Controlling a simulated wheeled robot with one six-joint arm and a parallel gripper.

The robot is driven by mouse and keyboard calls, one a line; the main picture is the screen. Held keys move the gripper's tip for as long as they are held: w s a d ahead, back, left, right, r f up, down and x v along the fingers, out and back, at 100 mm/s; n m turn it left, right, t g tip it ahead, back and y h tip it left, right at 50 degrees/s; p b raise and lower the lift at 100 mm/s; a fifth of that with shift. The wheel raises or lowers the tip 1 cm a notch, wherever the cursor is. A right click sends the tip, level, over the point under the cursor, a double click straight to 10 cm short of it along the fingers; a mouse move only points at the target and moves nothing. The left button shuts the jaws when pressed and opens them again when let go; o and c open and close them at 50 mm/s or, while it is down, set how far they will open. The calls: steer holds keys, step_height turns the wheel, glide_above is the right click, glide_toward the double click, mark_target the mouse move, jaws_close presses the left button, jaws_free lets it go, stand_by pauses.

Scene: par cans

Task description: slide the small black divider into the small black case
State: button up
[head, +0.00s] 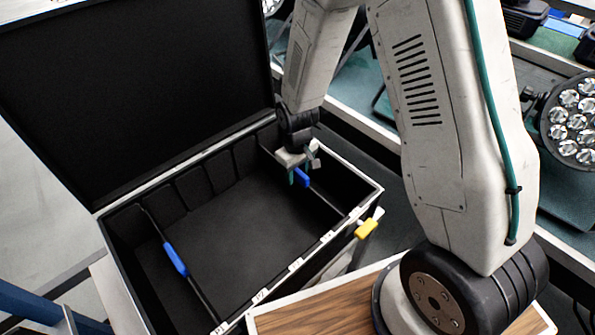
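The small black case (375,192) stands open at left centre, its lid tilted back. Inside it are two thin black dividers with blue grips. One divider (153,222) with a blue grip (175,259) spans the left part of the case. The other divider (328,203) with a blue grip (302,177) is near the right end, partly hidden by my gripper. My gripper (303,172) is over this right grip, its fingers apart, one to each side. I see no clear contact. How deep this divider sits in its slots is hard to tell.
A yellow tab (367,229) sticks out at the case's front right corner. White labels mark the front rim. A wood-topped surface (320,314) lies in front. A par can (570,120) stands at the right. The middle of the case is empty.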

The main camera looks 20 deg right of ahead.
steer(key=shift+r, duration=0.1)
step_height(320, 180, up, 8)
steer(key=shift+f, duration=0.2)
stand_by(0.7)
steer(key=s, duration=0.1)
steer(key=s+g, duration=0.1)
steer(key=s, duration=0.1)
steer(key=shift+s+d+r+m+g, duration=0.1)
steer(key=shift+s+d+m+g, duration=0.15)
steer(key=shift+d+m+g, duration=0.05)
steer(key=s+d+r+m+t, duration=0.1)
steer(key=s+d+r+m, duration=0.1)
steer(key=s+r, duration=0.9)
steer(key=s+d+r+m+t, duration=0.2)
steer(key=s+d+r, duration=0.2)
steer(key=s+r, duration=0.6)
step_height(320, 180, up, 5)
steer(key=shift+s+d+f, duration=0.1)
steer(key=shift+s+d, duration=0.3)
